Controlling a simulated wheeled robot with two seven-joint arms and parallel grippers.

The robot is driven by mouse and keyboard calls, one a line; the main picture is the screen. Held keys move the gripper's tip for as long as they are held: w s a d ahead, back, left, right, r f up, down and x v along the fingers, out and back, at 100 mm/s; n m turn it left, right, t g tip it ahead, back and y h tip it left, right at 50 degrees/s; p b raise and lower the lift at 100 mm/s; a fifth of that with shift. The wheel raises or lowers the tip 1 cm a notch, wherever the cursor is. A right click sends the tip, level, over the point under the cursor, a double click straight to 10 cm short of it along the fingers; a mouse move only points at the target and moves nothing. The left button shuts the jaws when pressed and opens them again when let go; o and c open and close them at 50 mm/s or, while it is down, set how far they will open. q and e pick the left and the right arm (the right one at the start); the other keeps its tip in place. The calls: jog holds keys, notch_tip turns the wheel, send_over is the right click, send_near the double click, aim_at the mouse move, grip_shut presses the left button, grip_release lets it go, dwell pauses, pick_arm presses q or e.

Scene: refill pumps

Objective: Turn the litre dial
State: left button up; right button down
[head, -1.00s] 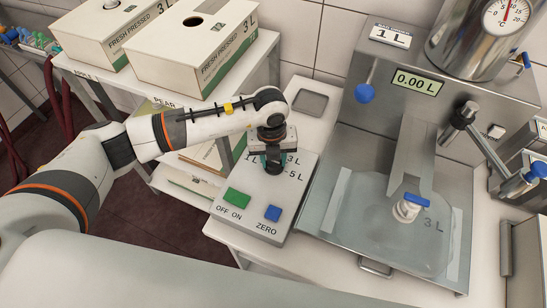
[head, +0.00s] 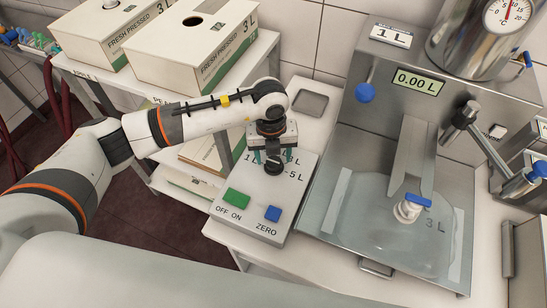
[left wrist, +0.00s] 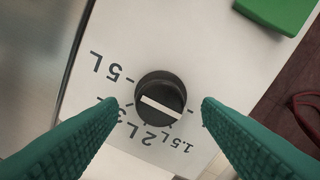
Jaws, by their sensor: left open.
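The litre dial (left wrist: 160,97) is a round black knob with a white bar across it. It sits on a light grey control box (head: 232,212), with 5 L, 3, 2 L and 1.5 L printed around it. The bar slants from upper left to lower right in the left wrist view; I cannot tell which end is the pointer. My left gripper (left wrist: 160,103) is open, with a green finger on each side of the dial and a gap on both sides. In the head view my left gripper (head: 272,155) points down over the dial (head: 273,168). My right gripper is not in view.
On the box are a green OFF/ON switch (head: 237,197) and a blue ZERO button (head: 273,213). To the right stands a steel filler with a 0.00 L display (head: 418,82) and a clear pouch (head: 375,220) with a blue-tapped spout. Cartons (head: 195,45) stand behind on a shelf.

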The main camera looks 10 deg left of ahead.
aim_at(272, 161)
pick_arm(q)
notch_tip(272, 161, up, 10)
jog(key=b, duration=0.3)
jog(key=shift+a, duration=0.2)
jog(key=shift+s, duration=0.1)
